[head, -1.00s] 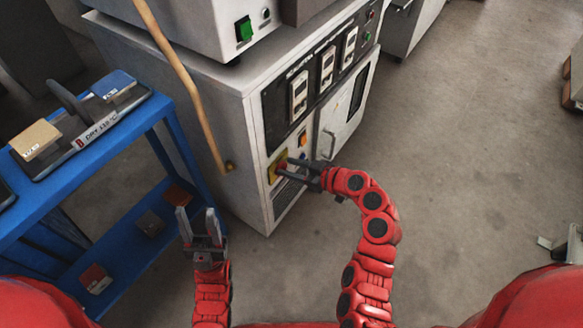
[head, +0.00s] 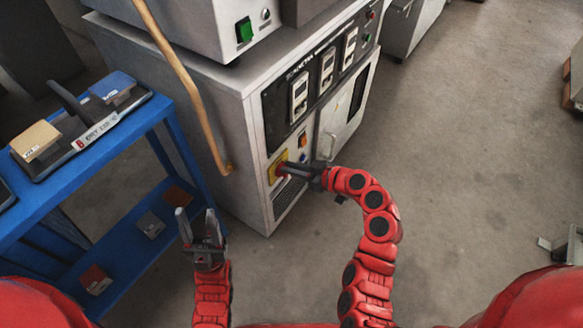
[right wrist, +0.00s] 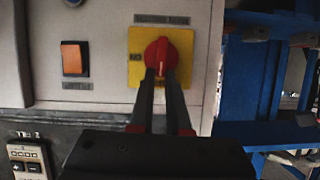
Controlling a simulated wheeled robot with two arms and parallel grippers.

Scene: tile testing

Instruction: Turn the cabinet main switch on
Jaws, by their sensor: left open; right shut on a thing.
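The cabinet (head: 240,125) stands in the middle of the head view. Its main switch is a red rotary knob on a yellow plate (head: 272,172), low on the front panel. In the right wrist view the red knob (right wrist: 160,54) sits at the middle of the yellow plate (right wrist: 135,42). My right gripper (head: 290,168) is at the knob, its two fingers (right wrist: 160,80) closed on the knob's sides. The fingers hide part of the knob and the plate's lower text. My left gripper (head: 197,222) is open and empty, in front of the cabinet's left side.
An orange rocker switch (right wrist: 74,58) is beside the yellow plate. A blue shelf cart (head: 60,190) with tile samples stands at the left. A tan hose (head: 185,75) hangs along the cabinet's side.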

